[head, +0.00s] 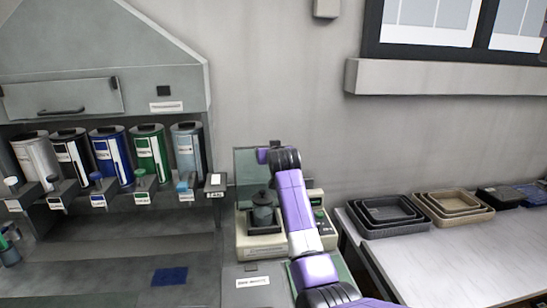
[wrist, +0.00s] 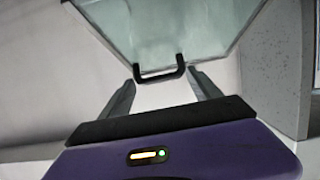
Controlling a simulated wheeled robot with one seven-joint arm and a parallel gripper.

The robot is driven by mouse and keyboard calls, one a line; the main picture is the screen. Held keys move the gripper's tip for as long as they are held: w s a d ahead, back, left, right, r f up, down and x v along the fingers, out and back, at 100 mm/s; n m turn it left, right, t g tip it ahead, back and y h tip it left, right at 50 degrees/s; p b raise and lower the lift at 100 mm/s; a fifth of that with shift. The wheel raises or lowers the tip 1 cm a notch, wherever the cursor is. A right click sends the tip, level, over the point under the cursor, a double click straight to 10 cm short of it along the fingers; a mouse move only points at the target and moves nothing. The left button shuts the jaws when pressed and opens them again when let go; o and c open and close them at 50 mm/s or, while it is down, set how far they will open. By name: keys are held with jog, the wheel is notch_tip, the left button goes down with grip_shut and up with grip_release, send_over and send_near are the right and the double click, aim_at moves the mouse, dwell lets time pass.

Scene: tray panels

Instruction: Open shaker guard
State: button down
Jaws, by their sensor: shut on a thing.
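The shaker guard is a greenish see-through panel (head: 245,168) standing raised behind the shaker in the head view. It also fills the top of the wrist view (wrist: 165,30), with its black bar handle (wrist: 160,76) at its lower edge. My gripper (wrist: 162,82) has its two fingers at either end of this handle and is shut on it. In the head view my gripper (head: 268,152) is at the guard's upper right. The shaker (head: 258,250) is a pale bench unit with a dark lidded pot (head: 263,214) on it. My arm hides its right part.
A rack with several coloured canisters (head: 109,155) stands at the left under a grey hood (head: 100,50). Nested trays (head: 385,213) lie on the white table at the right. A wall ledge (head: 440,78) runs above the table. The table's front is clear.

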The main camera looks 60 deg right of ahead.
jog(key=shift+w+d+r+g+y+p, duration=0.15)
jog(key=shift+w+d+r+g+p, duration=0.25)
jog(key=shift+d, duration=0.35)
jog(key=shift+w+d+r+g+y+p, duration=0.15)
jog(key=shift+w+d+r, duration=0.3)
jog(key=shift+d, duration=0.3)
jog(key=shift+f, duration=0.1)
jog(key=shift+c, duration=2)
grip_release()
jog(key=shift+w+a+f, duration=0.1)
jog(key=shift+f, duration=0.2)
jog(key=shift+s+a, duration=0.25)
jog(key=shift+a, duration=0.15)
jog(key=b+v, duration=0.1)
jog(key=v, duration=0.6)
jog(key=shift+d+r+b, duration=0.15)
jog(key=shift+r+b, duration=0.05)
jog(key=shift+b, duration=0.2)
jog(key=shift+c, duration=0.2)
